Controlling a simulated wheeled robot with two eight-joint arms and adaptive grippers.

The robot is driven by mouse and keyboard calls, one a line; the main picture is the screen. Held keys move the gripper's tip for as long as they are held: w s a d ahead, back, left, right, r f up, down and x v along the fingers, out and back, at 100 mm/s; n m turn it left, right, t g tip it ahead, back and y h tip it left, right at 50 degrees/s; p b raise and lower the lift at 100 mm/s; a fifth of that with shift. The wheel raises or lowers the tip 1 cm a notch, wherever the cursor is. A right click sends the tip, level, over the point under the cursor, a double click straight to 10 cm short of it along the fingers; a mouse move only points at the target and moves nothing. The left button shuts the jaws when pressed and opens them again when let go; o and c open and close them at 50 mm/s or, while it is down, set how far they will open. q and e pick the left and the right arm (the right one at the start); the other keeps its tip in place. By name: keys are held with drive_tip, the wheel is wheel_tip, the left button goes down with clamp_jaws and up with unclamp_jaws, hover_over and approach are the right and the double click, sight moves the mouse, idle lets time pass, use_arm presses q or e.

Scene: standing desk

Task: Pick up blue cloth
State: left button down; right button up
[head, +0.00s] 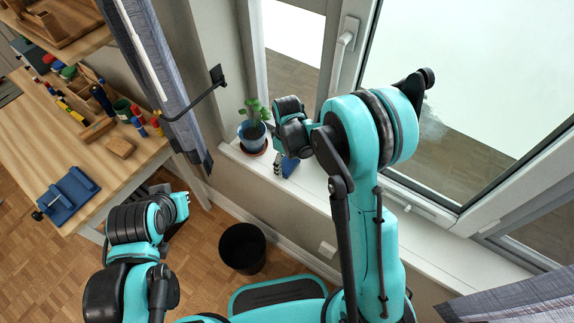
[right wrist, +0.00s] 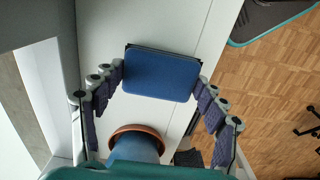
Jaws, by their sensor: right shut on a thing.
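The blue cloth (right wrist: 160,75) shows in the right wrist view as a flat, rounded blue rectangle with a dark far edge. In the head view it is a small blue patch (head: 290,166) at the white window sill, partly hidden by my gripper. My right gripper (head: 281,163) reaches down at the sill and is shut on the cloth. In the right wrist view its two jointed fingers (right wrist: 160,78) touch the cloth's left and right sides. I cannot tell whether the cloth is clear of the sill.
A potted plant (head: 254,128) stands on the sill (head: 330,190) close beside my right gripper. The window frame and handle (head: 345,42) are behind. A wooden desk (head: 60,140) with tools stands left. A black bin (head: 242,248) is on the floor.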

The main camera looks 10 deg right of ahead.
sight(287, 163)
wheel_tip(287, 163, up, 10)
drive_tip(key=p, duration=0.3)
idle(0.3)
drive_tip(key=shift+o, duration=0.9)
drive_tip(key=shift+c, duration=0.8)
drive_tip(key=shift+s, duration=0.1)
